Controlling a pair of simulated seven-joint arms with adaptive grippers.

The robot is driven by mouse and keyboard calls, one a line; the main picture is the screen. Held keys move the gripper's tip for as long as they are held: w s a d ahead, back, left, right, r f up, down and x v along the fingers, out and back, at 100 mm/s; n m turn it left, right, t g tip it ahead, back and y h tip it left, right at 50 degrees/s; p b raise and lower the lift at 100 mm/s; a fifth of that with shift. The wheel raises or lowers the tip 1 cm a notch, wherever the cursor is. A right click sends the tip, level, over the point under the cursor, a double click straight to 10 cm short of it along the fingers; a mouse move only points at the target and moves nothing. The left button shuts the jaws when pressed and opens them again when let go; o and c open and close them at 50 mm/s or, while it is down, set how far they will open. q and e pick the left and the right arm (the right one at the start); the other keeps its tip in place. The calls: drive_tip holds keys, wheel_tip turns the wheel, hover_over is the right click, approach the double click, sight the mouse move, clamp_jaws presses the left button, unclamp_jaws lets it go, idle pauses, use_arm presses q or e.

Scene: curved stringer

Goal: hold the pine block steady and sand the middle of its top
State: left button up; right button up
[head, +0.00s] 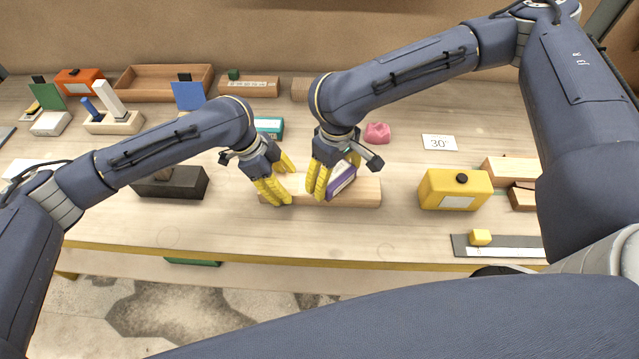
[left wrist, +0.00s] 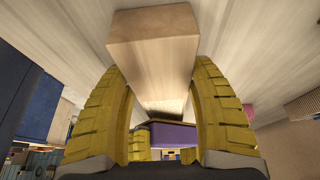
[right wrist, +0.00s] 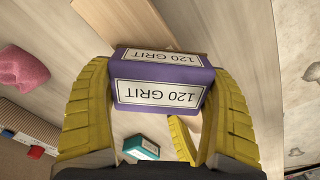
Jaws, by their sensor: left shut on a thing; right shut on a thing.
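The pine block (head: 358,191) lies lengthwise on the workbench near its front edge. My left gripper (head: 277,190) is shut on the block's left end, with a finger on each long side; the left wrist view shows the block (left wrist: 155,58) between the yellow fingers. My right gripper (head: 321,182) is shut on a purple sanding block labelled 120 GRIT (right wrist: 160,80), just right of the left gripper. The sanding block (head: 341,181) is over the middle of the pine block's top. Whether its underside touches the wood is hidden.
A yellow box (head: 455,189) stands to the right, a black block (head: 170,183) to the left. Behind are a pink lump (head: 377,133), a teal box (head: 269,127) and a 30 card (head: 439,142). The bench in front of the pine block is clear.

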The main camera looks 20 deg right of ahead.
drive_tip(key=shift+f, duration=0.8)
idle(0.8)
drive_tip(key=shift+a, duration=0.15)
drive_tip(key=shift+w+a+r, duration=0.1)
drive_tip(key=shift+w+a, duration=0.15)
drive_tip(key=shift+a, duration=0.4)
drive_tip(key=shift+w+a+r, duration=0.1)
drive_tip(key=shift+w+a, duration=0.15)
drive_tip(key=shift+a, duration=0.4)
drive_tip(key=shift+d+f, duration=0.1)
drive_tip(key=shift+d, duration=0.05)
drive_tip(key=shift+s+d+f, duration=0.1)
drive_tip(key=shift+s+d, duration=0.2)
drive_tip(key=shift+d, duration=0.4)
drive_tip(key=shift+s+d, duration=0.25)
drive_tip(key=shift+d, duration=0.4)
drive_tip(key=shift+a, duration=0.2)
drive_tip(key=shift+w+a, duration=0.25)
drive_tip(key=shift+a, duration=0.4)
drive_tip(key=shift+w+a, duration=0.25)
drive_tip(key=shift+a, duration=0.35)
